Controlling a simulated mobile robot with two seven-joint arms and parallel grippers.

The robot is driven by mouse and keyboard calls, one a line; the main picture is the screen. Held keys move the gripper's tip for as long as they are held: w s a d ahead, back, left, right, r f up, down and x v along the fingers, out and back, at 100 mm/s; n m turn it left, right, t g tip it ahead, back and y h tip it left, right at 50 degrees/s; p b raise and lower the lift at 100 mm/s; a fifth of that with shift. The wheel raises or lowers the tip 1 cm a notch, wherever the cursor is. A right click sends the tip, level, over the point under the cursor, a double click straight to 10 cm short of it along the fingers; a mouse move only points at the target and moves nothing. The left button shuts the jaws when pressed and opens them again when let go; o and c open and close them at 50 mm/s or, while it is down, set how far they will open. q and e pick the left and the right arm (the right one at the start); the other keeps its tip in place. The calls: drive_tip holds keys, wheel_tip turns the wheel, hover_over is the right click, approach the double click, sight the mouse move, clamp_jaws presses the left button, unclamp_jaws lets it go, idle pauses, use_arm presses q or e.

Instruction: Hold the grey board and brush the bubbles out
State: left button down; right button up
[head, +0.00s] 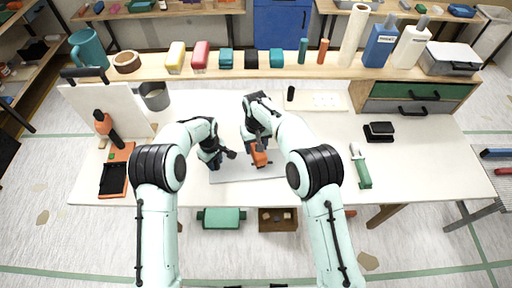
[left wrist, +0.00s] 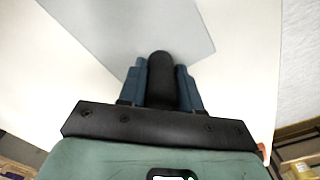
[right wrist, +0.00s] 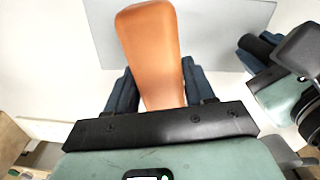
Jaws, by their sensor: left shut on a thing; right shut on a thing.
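The grey board (head: 240,176) lies flat on the white table in front of me. It also shows in the left wrist view (left wrist: 145,25) and behind the brush in the right wrist view (right wrist: 215,30). My left gripper (head: 215,161) is over the board's left part, shut on a black handle (left wrist: 160,80) that stands against the board; whether it is fixed to it I cannot tell. My right gripper (head: 257,148) is shut on the orange brush handle (right wrist: 150,45), over the board's middle. The brush's working end and any bubbles are not clear to see.
An orange-black tray (head: 114,178) and a white panel (head: 108,108) stand at the left. A green-handled tool (head: 361,167) and a black block (head: 379,131) lie at the right. Bottles and rolls line the back shelf (head: 290,73). Table right of the board is mostly free.

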use_arm(q)
drive_tip(key=shift+f, duration=0.1)
use_arm(e)
drive_tip(key=n, duration=0.2)
drive_tip(key=r+n, duration=0.1)
drive_tip(key=n, duration=0.5)
drive_tip(key=shift+r+n, duration=0.3)
drive_tip(key=shift+r, duration=0.05)
use_arm(q)
drive_tip(key=shift+s, duration=0.1)
use_arm(e)
wheel_tip(320, 180, down, 8)
drive_tip(key=shift+w+a+r, duration=0.1)
drive_tip(key=shift+w, duration=1.15)
drive_tip(key=shift+w+a, duration=0.15)
drive_tip(key=shift+w, duration=1.4)
drive_tip(key=shift+s+d, duration=0.15)
drive_tip(key=shift+s, duration=1.25)
drive_tip(key=shift+s+d, duration=0.1)
drive_tip(key=shift+s, duration=1.25)
drive_tip(key=shift+w+a, duration=0.15)
drive_tip(key=shift+w, duration=1.2)
drive_tip(key=shift+w+a, duration=0.1)
drive_tip(key=shift+w, duration=1.2)
wheel_tip(320, 180, up, 8)
